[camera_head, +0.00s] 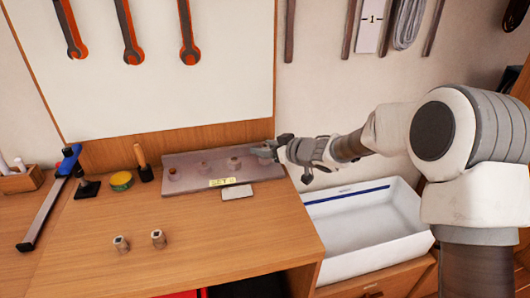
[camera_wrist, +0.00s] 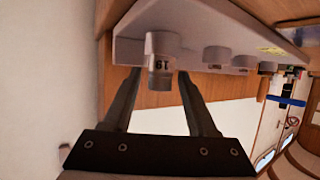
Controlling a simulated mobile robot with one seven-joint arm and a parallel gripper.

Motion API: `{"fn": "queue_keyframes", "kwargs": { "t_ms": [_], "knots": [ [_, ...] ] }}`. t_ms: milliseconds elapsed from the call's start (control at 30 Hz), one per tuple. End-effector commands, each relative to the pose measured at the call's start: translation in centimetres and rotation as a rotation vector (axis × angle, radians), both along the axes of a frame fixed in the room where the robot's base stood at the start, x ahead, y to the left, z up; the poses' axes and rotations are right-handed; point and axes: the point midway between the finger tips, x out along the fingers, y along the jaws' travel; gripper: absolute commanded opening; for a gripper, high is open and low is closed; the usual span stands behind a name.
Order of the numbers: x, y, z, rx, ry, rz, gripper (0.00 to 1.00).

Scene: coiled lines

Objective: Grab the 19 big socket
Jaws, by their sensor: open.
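The 19 socket (camera_wrist: 160,64) is a grey cylinder with "19" printed on its side. In the wrist view it stands on the grey socket holder (camera_wrist: 205,22), between the two finger ends. My gripper (camera_wrist: 159,76) is open, with one finger on each side of the socket; I cannot tell whether either finger touches it. In the head view my gripper (camera_head: 268,152) is at the right end of the socket holder (camera_head: 215,192), and it hides the 19 socket there.
Smaller sockets (camera_head: 204,167) sit along the holder to the left. Two loose sockets (camera_head: 158,239) stand on the bench front. A yellow tin (camera_head: 121,181) and a wooden-handled tool (camera_head: 143,163) are left of the holder. A white basin (camera_head: 365,225) is at the right.

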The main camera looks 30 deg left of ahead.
Motion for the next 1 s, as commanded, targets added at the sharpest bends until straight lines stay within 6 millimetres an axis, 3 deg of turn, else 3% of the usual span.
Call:
{"fn": "queue_keyframes", "kwargs": {
  "t_ms": [167,200,500,1000],
  "knots": [
    [0.05,0.01,0.03,0.000,0.000,-0.001,0.58],
    [0.04,0.01,0.03,0.000,-0.001,-0.001,0.55],
    [0.03,-0.02,0.01,-0.001,-0.001,-0.001,0.01],
    [0.01,-0.10,0.17,-0.004,0.001,-0.001,0.00]
  ]
}}
